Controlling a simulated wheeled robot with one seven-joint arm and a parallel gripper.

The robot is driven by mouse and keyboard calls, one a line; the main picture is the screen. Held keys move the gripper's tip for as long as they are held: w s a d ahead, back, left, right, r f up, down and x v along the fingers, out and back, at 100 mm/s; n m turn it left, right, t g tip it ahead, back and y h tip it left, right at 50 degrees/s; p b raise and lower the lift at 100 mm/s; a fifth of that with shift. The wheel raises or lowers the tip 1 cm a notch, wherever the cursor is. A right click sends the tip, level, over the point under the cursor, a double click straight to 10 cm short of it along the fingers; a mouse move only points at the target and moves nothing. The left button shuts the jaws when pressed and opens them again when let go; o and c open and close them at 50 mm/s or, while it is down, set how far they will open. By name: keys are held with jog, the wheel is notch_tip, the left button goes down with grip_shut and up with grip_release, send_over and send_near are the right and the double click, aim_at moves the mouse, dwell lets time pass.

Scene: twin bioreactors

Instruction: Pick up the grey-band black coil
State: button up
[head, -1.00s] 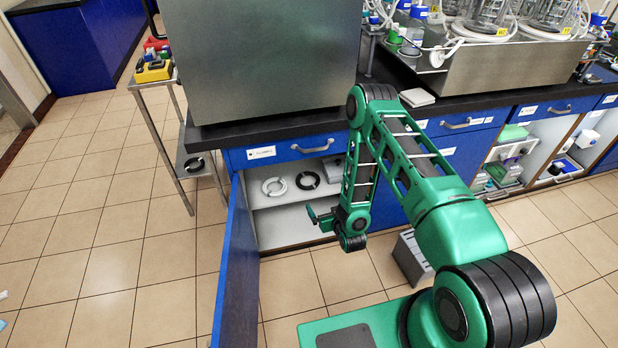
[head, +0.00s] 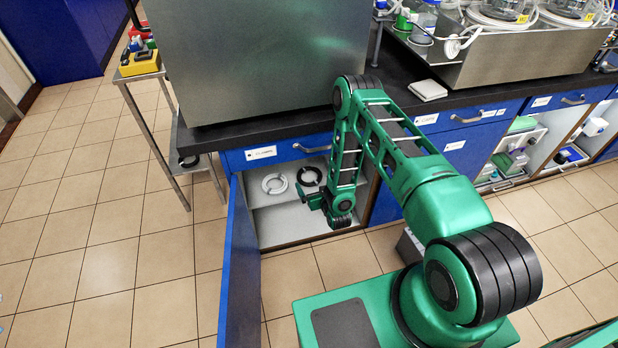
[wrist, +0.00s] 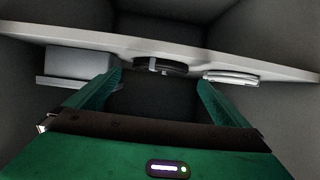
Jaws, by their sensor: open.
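A black coil (head: 310,176) lies on the upper shelf inside the open cabinet, right of a white coil (head: 275,184). In the wrist view the black coil (wrist: 174,68) shows between my fingertips, with a small grey patch on it; the white coil (wrist: 232,78) is to its right. My gripper (wrist: 160,80) is open and empty, its fingers spread either side of the black coil and apparently short of it. In the head view my gripper (head: 305,199) is at the cabinet opening, just below and in front of the black coil.
The shelf edge (wrist: 280,71) crosses the wrist view; a grey box (wrist: 78,64) sits left of the coil. The open blue door (head: 233,265) stands left of my arm. Another dark coil (head: 188,161) lies on the cart's lower shelf.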

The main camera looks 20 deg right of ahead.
aim_at(307, 172)
jog(key=shift+x, duration=2.75)
jog(key=shift+a+r, duration=0.1)
jog(key=c, duration=1.1)
